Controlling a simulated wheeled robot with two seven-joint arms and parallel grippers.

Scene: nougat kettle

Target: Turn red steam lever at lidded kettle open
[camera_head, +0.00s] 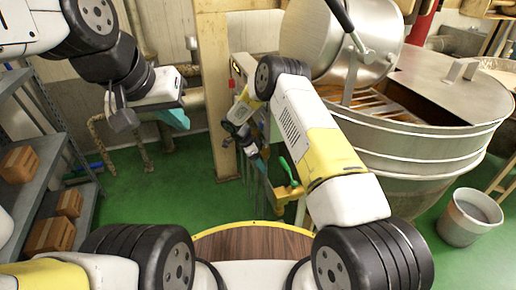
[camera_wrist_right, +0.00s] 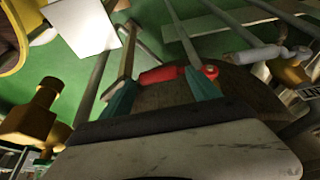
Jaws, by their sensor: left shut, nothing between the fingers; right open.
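The lidded kettle (camera_head: 430,150) is a large steel vessel at the right of the head view, with a flat metal lid (camera_head: 470,85). My right arm reaches out in front of it toward the pipework at its left. In the right wrist view, the red lever (camera_wrist_right: 158,76) lies across the space between the teal fingertips of my right gripper (camera_wrist_right: 163,85), which is open. I cannot tell if the fingers touch it. In the head view my right gripper and wrist hide the lever. My left gripper (camera_head: 176,118) is shut and empty, raised at the upper left.
A green-handled lever (camera_head: 287,169) and a yellow valve (camera_head: 289,192) sit near my right gripper. Shelves with cardboard boxes (camera_head: 50,236) are at left. A grey bucket (camera_head: 469,219) stands at right. Green floor (camera_head: 150,195) is clear between.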

